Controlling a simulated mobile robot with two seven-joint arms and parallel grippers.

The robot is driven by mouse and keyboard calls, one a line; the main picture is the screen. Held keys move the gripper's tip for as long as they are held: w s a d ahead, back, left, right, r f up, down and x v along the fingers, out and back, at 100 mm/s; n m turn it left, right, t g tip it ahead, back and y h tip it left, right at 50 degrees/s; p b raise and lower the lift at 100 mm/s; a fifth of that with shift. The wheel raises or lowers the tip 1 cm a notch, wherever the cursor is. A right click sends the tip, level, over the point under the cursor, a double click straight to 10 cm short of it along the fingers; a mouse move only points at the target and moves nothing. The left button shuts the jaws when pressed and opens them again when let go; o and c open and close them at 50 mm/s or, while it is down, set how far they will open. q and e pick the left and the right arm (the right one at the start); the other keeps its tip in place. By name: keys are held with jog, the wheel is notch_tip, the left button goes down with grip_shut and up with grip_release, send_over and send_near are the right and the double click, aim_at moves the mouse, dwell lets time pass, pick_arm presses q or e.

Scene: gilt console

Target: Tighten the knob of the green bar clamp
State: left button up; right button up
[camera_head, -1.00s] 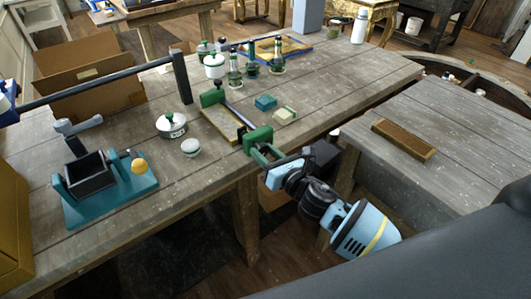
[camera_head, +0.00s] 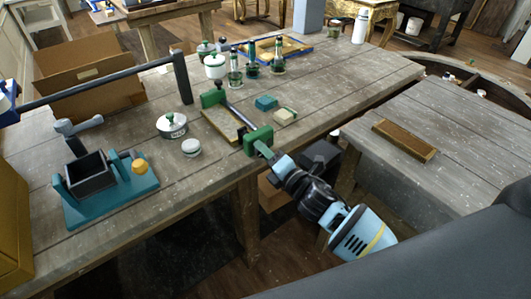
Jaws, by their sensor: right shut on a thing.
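The green bar clamp (camera_head: 257,139) lies at the front edge of the grey wooden workbench. Its dark bar runs back to a green jaw (camera_head: 212,98), beside a flat wooden board (camera_head: 219,125). My right gripper (camera_head: 264,150) comes in from the lower right on a light blue and black arm. It is shut at the near end of the clamp, where the knob would be; the knob is hidden by the fingers. My left gripper is not in view.
Behind the clamp stand green-topped bottles (camera_head: 235,72) and a white lidded jar (camera_head: 215,66). A teal block (camera_head: 266,103) and a pale block (camera_head: 285,116) lie to its right. A teal vise-like fixture (camera_head: 110,190) stands left. A brown brush-like block (camera_head: 404,140) lies on the right-hand table.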

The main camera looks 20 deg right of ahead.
jog(key=shift+s+f+m, duration=0.1)
jog(key=shift+f+m, duration=0.1)
jog(key=shift+m, duration=7.35)
jog(key=shift+f+m, duration=0.15)
jog(key=shift+m, duration=7.4)
